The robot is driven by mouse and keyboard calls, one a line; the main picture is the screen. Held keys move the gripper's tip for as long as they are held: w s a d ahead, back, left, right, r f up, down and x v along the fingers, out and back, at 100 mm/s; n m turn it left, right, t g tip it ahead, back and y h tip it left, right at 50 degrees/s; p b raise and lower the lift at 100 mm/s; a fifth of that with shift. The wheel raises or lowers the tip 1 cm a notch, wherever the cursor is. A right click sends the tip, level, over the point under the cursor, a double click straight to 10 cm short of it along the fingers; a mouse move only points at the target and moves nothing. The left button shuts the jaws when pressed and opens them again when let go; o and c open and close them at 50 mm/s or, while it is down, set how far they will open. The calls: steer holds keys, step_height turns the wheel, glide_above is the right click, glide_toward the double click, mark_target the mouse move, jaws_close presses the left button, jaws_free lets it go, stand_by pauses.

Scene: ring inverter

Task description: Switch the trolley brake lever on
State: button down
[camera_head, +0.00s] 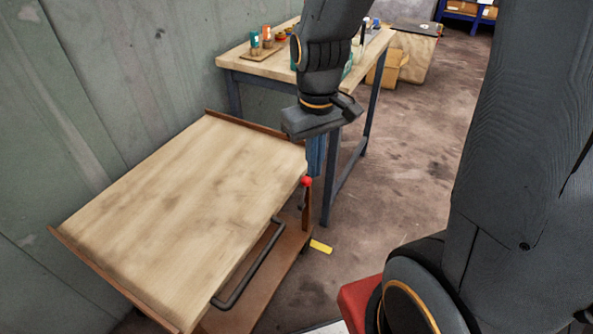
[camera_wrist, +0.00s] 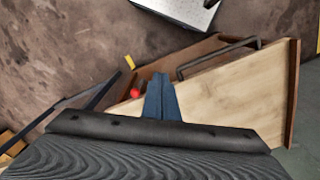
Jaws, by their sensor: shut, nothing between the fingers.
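The trolley (camera_head: 170,195) has a pale wooden top with brown end rims and a dark bar handle (camera_head: 250,265) along its side. The brake lever's red knob (camera_head: 306,181) shows at the trolley's right corner. Its short stem is partly visible below it. My gripper (camera_head: 315,173) points down right beside the knob, with its blue fingers closed together and empty. In the wrist view the shut fingers (camera_wrist: 160,76) are over the trolley's edge, and the red knob (camera_wrist: 135,93) is just left of them. I cannot tell whether fingers and knob touch.
A workbench (camera_head: 262,66) with jars and tools stands behind the trolley, its legs close to my gripper. A yellow piece (camera_head: 320,246) is on the floor by the trolley. Cardboard boxes (camera_head: 388,68) stand further back. A grey wall (camera_head: 120,90) runs along the left. Floor at right is open.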

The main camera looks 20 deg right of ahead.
steer(key=w+a+f+n, duration=0.1)
steer(key=w+f+n, duration=0.2)
steer(key=w, duration=0.6)
steer(key=w+a+f+n, duration=0.2)
steer(key=w+f+n, duration=0.2)
steer(key=w, duration=0.5)
steer(key=shift+w+n+h, duration=0.4)
steer(key=shift+n, duration=0.5)
steer(key=shift+f, duration=0.1)
glide_above(298, 179)
steer(key=w+a, duration=0.2)
steer(key=a, duration=0.2)
step_height(298, 179, down, 9)
steer(key=shift+w+p, duration=0.1)
steer(key=shift+p, duration=0.3)
steer(key=shift+s+d+f+p, duration=0.25)
steer(key=shift+s+d+f, duration=0.15)
steer(key=shift+d, duration=0.25)
steer(key=shift+s+d+f+p, duration=0.25)
steer(key=shift+s+d, duration=0.1)
steer(key=shift+d, duration=0.25)
steer(key=shift+s+d+f, duration=0.2)
steer(key=shift+s+d, duration=0.1)
steer(key=shift+d, duration=0.2)
